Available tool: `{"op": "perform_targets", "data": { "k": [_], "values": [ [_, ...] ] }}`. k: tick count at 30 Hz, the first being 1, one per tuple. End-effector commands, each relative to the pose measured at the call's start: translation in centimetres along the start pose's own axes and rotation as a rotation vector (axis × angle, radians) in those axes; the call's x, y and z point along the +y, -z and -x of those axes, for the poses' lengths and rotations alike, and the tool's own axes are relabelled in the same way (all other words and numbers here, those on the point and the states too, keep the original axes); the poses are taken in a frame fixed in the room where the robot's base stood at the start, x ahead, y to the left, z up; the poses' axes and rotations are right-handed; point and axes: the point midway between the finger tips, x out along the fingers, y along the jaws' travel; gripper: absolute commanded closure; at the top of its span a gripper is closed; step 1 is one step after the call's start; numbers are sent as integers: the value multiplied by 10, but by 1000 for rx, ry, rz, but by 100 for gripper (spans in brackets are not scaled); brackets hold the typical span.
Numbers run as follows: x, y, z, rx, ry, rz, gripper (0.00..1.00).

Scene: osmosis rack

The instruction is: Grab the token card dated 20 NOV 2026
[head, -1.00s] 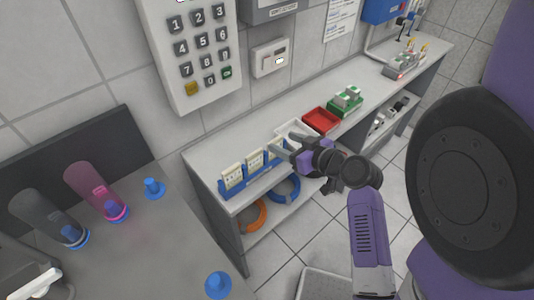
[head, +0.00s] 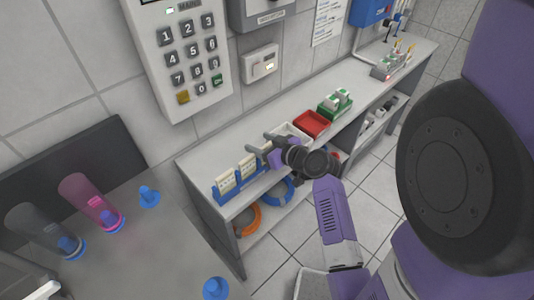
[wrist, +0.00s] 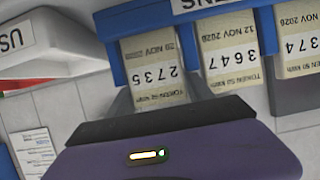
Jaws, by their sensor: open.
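A blue holder (head: 232,194) on the bench carries a row of cream token cards, upside down in the wrist view. There, the left card (wrist: 152,72) reads 2735 with a November date; its day starts with 2, the second digit is unclear. The middle card (wrist: 228,55) reads 3647, 12 NOV 2026. The right card (wrist: 296,42) shows NOV 2026, its day cut off. My gripper (head: 262,142) is open and empty at the holder's right end in the head view, near the 2735 card. Its dark front edge hides that card's lower part in the wrist view.
A white tray (head: 292,131), a red tray (head: 313,123) and a green rack (head: 335,104) stand farther along the bench. A wall keypad (head: 190,60) is above. Blue and orange rings (head: 248,220) lie on the shelf below. A grey table (head: 150,245) is at left.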

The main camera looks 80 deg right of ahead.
Motion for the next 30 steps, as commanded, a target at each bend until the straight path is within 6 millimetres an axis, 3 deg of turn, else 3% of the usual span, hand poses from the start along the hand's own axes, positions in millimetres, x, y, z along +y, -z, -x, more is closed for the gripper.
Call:
{"op": "perform_targets", "data": {
  "k": [3,9,10,20,30],
  "values": [
    [0,0,0,0,0,0,44],
    [0,0,0,0,0,0,83],
    [0,0,0,0,0,0,85],
    [0,4,2,0,1,1,85],
    [0,44,18,3,1,4,85]
  ]
}}
